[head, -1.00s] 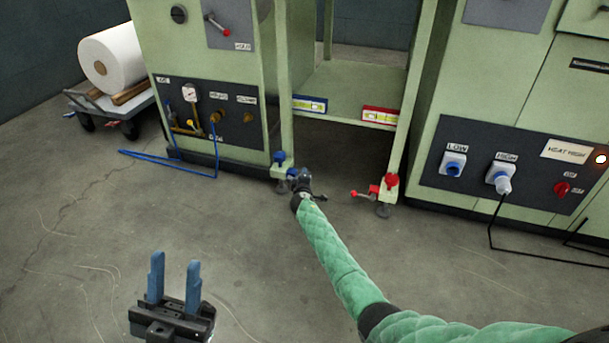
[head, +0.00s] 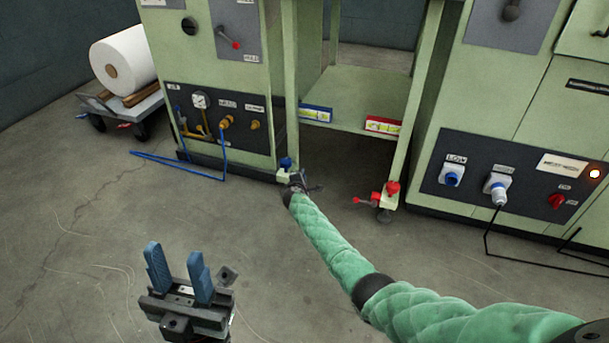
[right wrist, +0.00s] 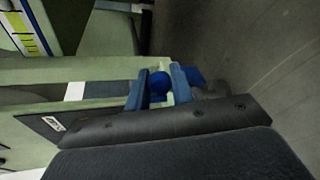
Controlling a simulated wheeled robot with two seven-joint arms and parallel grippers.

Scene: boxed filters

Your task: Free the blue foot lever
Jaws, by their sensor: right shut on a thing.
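The blue foot lever (right wrist: 159,84) is at the bottom of the green frame's left leg. In the right wrist view its blue part shows between the two fingers of my right gripper (right wrist: 160,88), which is shut on it. In the head view my right gripper (head: 298,182) is at the foot of that leg, and the blue top of the foot (head: 286,162) shows just above it. The gripper and arm hide most of the lever there. My left gripper (head: 180,275) is open and empty above the floor at the lower left.
A red foot lever (head: 378,198) is on the right leg. A blue hose (head: 180,168) lies on the floor at left. A white roll on a cart (head: 124,64) stands at far left. A black cable (head: 490,235) runs along the floor at right.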

